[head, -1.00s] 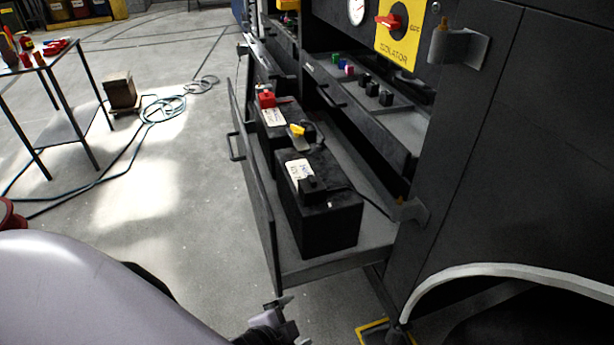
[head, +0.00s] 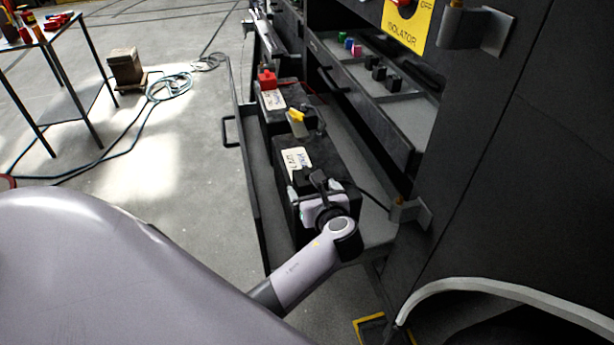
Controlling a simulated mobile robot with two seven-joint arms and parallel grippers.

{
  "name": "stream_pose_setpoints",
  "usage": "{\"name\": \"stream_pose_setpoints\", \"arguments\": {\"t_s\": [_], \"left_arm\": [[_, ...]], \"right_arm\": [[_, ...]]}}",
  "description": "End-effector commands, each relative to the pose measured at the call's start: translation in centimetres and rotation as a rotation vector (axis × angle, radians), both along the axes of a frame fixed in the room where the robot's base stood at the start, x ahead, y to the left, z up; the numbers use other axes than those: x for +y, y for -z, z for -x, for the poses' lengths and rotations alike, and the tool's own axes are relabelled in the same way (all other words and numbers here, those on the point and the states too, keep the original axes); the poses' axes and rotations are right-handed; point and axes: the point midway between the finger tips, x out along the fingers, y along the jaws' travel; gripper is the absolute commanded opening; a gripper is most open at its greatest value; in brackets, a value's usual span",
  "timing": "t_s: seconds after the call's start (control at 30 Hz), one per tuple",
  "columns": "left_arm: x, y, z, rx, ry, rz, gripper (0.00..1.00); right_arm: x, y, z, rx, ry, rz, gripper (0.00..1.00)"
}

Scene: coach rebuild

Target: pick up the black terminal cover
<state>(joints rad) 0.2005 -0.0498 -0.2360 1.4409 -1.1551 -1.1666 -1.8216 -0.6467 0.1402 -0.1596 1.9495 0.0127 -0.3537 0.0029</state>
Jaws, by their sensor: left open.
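The black terminal cover (head: 318,177) sits on the near end of the front battery (head: 330,160), in the pulled-out tray. It is partly hidden by my left gripper (head: 314,188), which is over that end of the battery from the near side. The gripper is open, with its fingers seen around or just above the cover. I cannot tell whether they touch it. My right gripper is not in view.
A rear battery (head: 272,118) has a red cover (head: 267,79), and a yellow-topped item (head: 297,116) stands between the batteries. A shelf (head: 415,103) at right holds small coloured and black pieces. The tray's side wall (head: 250,165) and the dark cabinet (head: 510,180) flank the batteries.

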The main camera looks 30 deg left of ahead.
Motion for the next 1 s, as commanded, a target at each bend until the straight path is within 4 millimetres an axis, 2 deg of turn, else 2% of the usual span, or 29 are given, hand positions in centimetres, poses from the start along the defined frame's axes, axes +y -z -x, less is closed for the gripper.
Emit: {"name": "stream_pose_setpoints", "arguments": {"t_s": [0.4,0.7,0.77,0.8,0.87,0.9,1.0], "left_arm": [[3.9,1.9,-3.3,-0.001,-0.001,0.003,0.94],[4.3,2.0,-3.6,-0.001,0.001,0.005,0.94],[4.2,2.0,-3.5,-0.001,0.001,0.005,0.77],[4.2,2.0,-3.5,-0.001,0.001,0.005,0.64],[4.2,2.0,-3.5,-0.001,0.001,0.005,0.45],[4.2,2.0,-3.5,-0.001,0.001,0.005,0.39],[4.2,2.0,-3.5,-0.002,0.001,0.004,0.38]], "right_arm": [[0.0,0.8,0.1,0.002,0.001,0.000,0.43],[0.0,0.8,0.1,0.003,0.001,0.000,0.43],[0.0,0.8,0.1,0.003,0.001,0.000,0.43],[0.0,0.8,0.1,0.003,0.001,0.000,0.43],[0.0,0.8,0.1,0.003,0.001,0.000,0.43],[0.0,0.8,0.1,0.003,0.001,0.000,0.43],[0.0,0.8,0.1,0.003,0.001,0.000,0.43]]}}
